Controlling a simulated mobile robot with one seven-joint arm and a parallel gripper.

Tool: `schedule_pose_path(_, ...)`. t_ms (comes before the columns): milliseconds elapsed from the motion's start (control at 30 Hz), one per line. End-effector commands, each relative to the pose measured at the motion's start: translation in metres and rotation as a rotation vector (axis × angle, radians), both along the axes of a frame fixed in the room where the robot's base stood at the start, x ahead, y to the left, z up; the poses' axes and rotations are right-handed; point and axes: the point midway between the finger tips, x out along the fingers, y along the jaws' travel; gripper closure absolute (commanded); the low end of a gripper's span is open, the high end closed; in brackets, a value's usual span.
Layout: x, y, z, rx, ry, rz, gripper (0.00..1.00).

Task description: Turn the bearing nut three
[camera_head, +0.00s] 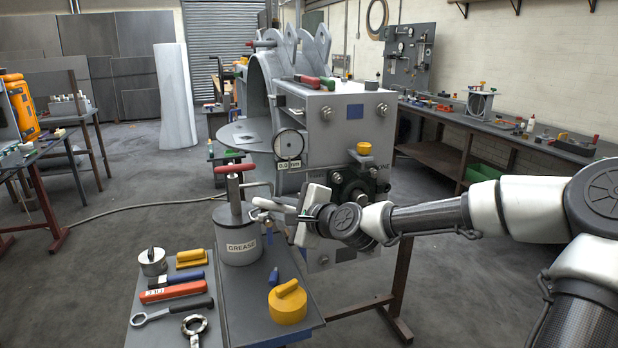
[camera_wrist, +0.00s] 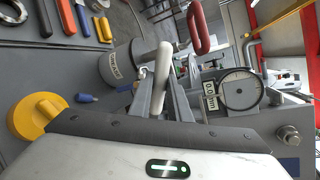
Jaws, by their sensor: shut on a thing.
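The dark bearing housing (camera_head: 352,188) sits on the front face of the grey machine (camera_head: 330,110), partly hidden by my arm. I cannot make out the bearing nut. My gripper (camera_head: 277,207) is left of the housing, beside the grease pot (camera_head: 240,240) with its red T-handle (camera_head: 234,168). In the wrist view my gripper (camera_wrist: 163,98) is shut on a pale rounded handle (camera_wrist: 164,65), seemingly a lever at the grease pot (camera_wrist: 113,64). Where the handle joins the pot is hidden. A spanner (camera_head: 172,312) and a ring-ended tool (camera_head: 195,327) lie on the bench.
A dial gauge (camera_head: 289,145) reading 0.0 mm stands close to my gripper, on the machine's left edge. The small bench (camera_head: 233,300) also holds a yellow knobbed cap (camera_head: 287,305), a red tool (camera_head: 172,290) and a steel weight (camera_head: 152,262).

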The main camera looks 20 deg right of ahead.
Motion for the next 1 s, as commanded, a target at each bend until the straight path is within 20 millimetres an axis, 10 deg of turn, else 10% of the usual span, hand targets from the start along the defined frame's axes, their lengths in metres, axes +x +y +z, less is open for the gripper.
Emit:
schedule_pose_path(300,-0.003,-0.066,0.072,0.049,-0.252,-0.319,1.00)
schedule_pose_path(1000,0.037,-0.069,0.079,0.052,-0.270,-0.336,1.00)
